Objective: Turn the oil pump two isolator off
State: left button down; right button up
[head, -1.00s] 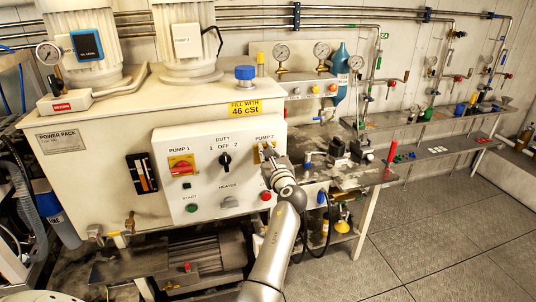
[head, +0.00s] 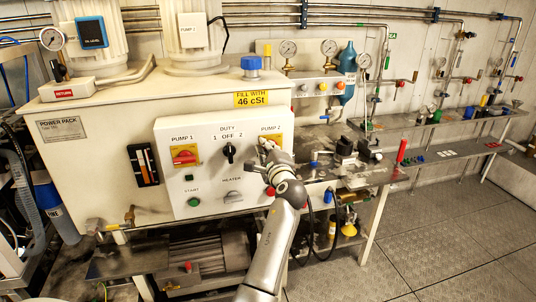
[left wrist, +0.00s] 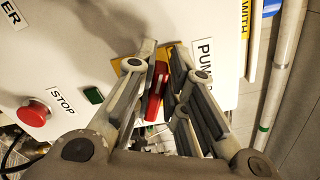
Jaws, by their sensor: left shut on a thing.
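The pump 2 isolator is a red handle on a yellow plate (head: 278,139), at the upper right of the white control panel (head: 213,148). My left gripper (head: 266,147) is at this isolator and hides most of it in the head view. In the left wrist view the red handle (left wrist: 156,91) stands between the fingers of my left gripper (left wrist: 163,72), which is shut on it. The handle's exact angle against its plate is hard to tell. My right gripper is not in view.
The pump 1 isolator (head: 185,156), the black duty switch (head: 230,152) and the green start button (head: 194,201) share the panel. The red stop button (left wrist: 34,112) shows close by in the left wrist view. A workbench (head: 378,176) stands to the right; the floor before it is clear.

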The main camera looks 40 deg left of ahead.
pick_arm(q)
jog(key=shift+s+a+f+n+b, duration=0.1)
jog(key=shift+f+n+b, duration=0.2)
jog(key=shift+n+b, duration=0.9)
jog(key=shift+f+n+b, duration=0.3)
jog(key=shift+n+b, duration=0.6)
jog(key=shift+n, duration=0.5)
jog(key=c, duration=1.5)
grip_release()
